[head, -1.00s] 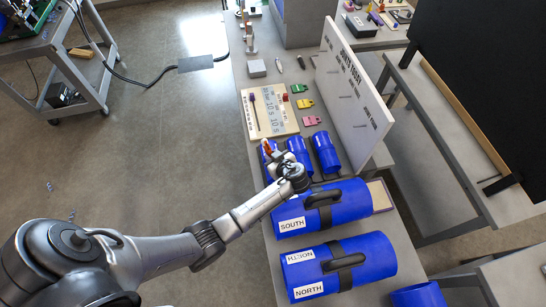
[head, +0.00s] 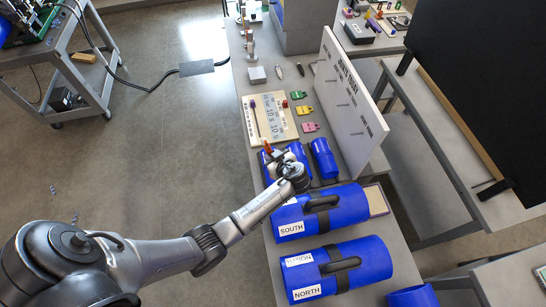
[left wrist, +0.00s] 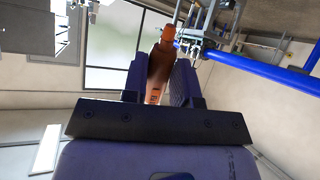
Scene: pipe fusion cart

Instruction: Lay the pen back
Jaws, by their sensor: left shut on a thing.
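An orange pen-like thing (head: 267,147) sticks up from my left gripper (head: 272,154) in the head view. In the left wrist view the orange thing (left wrist: 160,65) stands between the two fingers of the left gripper (left wrist: 163,72), which is shut on it. The gripper is over the small blue cylinders (head: 322,158), just in front of the board with printed text and numbers (head: 272,120). I cannot tell whether it touches a cylinder. My right gripper is in neither view.
Large blue cylinders with black handles, one labelled SOUTH (head: 345,210) and one NORTH (head: 365,265), lie nearer. Green, yellow and pink tags (head: 310,127) lie right of the board. A white upright panel (head: 350,105) bounds the right side.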

